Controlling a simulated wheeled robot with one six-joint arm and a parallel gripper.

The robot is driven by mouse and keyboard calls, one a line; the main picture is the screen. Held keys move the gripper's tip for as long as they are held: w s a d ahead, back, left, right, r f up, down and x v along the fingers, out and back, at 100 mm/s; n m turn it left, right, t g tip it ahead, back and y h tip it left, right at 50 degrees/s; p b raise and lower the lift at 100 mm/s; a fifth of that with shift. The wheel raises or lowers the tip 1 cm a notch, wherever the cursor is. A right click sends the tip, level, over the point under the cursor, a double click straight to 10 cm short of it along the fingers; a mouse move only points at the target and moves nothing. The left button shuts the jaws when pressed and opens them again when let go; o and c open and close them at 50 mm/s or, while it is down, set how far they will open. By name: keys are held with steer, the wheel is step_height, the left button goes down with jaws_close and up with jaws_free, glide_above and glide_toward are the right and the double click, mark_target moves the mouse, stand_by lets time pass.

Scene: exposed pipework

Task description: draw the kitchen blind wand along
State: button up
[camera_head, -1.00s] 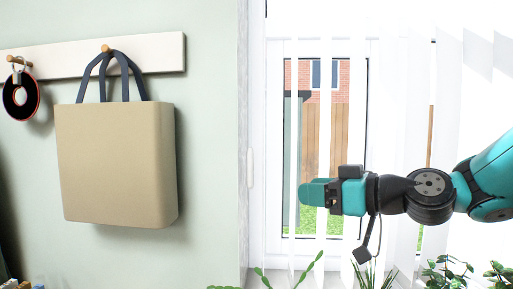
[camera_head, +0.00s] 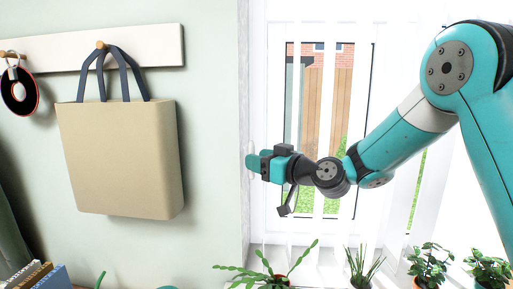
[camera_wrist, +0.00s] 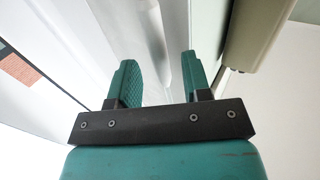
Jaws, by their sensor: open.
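The blind wand is a slim white rod (camera_head: 251,128) hanging upright at the left edge of the window blind, hard to pick out against the white frame. In the wrist view, a pale rod (camera_wrist: 161,50) shows beyond and between the two fingers; I cannot tell whether it touches them. My gripper (camera_head: 253,163) is at the wand's lower part, pointing left. In the wrist view, my gripper (camera_wrist: 160,80) has its teal fingers apart and nothing is clearly clamped. The white vertical blind slats (camera_head: 330,120) hang across the window, partly behind my arm.
A beige bag (camera_head: 120,160) hangs from a peg rail (camera_head: 145,48) just left of the window. Potted plants (camera_head: 430,262) stand along the sill below my arm. Books (camera_head: 40,275) are at the lower left. The wall corner is close to my fingertips.

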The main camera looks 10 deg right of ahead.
steer(key=shift+w+a, duration=0.4)
steer(key=shift+w, duration=0.1)
jaws_close()
steer(key=shift+f, duration=0.1)
